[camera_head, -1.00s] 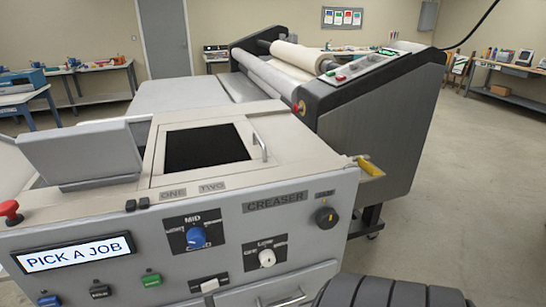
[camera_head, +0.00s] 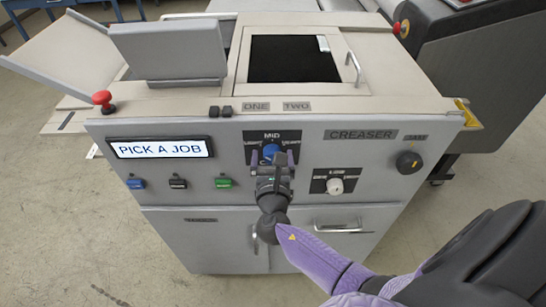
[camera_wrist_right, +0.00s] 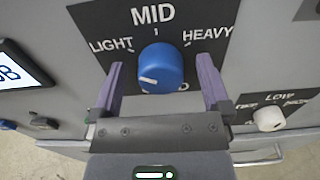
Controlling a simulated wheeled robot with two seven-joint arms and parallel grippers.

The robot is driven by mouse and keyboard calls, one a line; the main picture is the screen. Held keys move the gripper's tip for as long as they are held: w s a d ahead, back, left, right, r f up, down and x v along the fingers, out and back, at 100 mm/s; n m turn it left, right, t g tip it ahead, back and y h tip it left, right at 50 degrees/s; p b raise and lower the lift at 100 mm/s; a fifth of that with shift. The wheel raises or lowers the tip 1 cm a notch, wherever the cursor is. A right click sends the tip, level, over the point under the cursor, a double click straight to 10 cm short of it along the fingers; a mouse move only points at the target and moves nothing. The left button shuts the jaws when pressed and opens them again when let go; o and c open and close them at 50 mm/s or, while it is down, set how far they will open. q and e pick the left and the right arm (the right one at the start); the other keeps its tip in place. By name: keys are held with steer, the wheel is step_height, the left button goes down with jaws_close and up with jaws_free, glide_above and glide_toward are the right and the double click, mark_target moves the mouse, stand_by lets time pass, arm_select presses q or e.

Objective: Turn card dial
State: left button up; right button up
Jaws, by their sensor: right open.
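The blue dial (camera_head: 271,151) sits on the front panel of the creaser, on a black plate marked MID at its top. In the right wrist view the blue dial (camera_wrist_right: 161,68) shows LIGHT at left and HEAVY at right; the lower label is mostly hidden, with only a final D readable. Its white mark lies toward the lower left of its face. My right gripper (camera_head: 273,161) is open in front of the dial. In the wrist view its purple fingers (camera_wrist_right: 160,80) stand on either side of the dial, with gaps. My left gripper is not in view.
The screen (camera_head: 160,148) reads PICK A JOB. A white knob (camera_head: 335,186) and a black knob (camera_head: 408,162) are to the right of the dial. Coloured buttons, including a green one (camera_head: 223,182), are to the left. A red emergency knob (camera_head: 102,98) stands at the upper left.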

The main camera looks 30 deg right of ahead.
steer(key=c, duration=1.3)
